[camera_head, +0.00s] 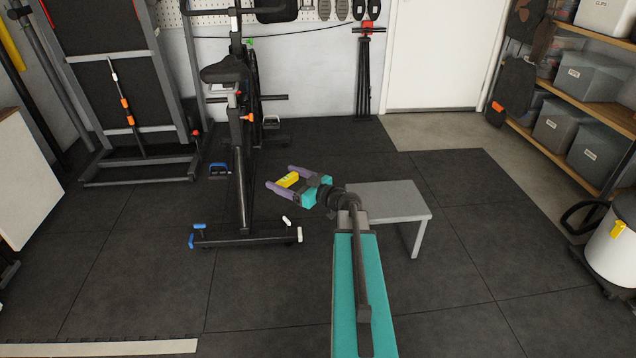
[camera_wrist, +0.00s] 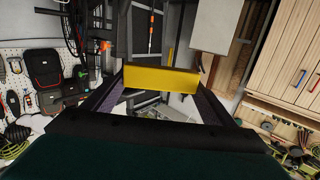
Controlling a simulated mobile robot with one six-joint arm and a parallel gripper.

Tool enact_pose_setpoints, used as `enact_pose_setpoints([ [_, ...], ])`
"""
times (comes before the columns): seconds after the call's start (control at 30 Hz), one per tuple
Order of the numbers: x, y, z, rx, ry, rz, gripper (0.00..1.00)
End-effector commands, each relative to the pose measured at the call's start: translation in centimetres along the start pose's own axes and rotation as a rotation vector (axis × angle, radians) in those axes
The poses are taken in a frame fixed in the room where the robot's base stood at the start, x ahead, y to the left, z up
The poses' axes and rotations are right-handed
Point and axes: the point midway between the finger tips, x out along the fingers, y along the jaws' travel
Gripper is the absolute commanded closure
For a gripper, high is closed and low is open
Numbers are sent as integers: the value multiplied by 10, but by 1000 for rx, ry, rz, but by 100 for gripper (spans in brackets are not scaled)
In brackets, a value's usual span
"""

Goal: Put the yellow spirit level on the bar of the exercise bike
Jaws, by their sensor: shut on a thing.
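My gripper (camera_head: 279,177) is shut on the yellow spirit level (camera_head: 289,180), with one purple finger on each side of it. In the wrist view the level (camera_wrist: 160,78) lies crosswise between the fingers as a short yellow block. The exercise bike (camera_head: 242,170) stands to the left of my gripper in the head view, with a dark upright frame, a black saddle and a floor bar with blue and white ends. A dark handlebar (camera_head: 215,12) shows at its top. The level is held apart from the bike, beside its lower frame.
A grey bench (camera_head: 390,200) stands under and right of my arm. A treadmill (camera_head: 115,80) stands folded upright at the back left. Dark mat floor lies clear in front of the bike.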

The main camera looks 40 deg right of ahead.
Motion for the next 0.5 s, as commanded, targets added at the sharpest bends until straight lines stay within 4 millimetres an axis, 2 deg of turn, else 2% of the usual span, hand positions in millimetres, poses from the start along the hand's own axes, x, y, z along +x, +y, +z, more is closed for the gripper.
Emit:
enact_pose_setpoints([
  [0.03, 8, -22, -10, -5, 3, -43, 45],
  [0.2, 31, -87, -35, -11, 3, -178, 45],
  [0.5, 53, -208, -72, -23, 1, -420, 45],
])
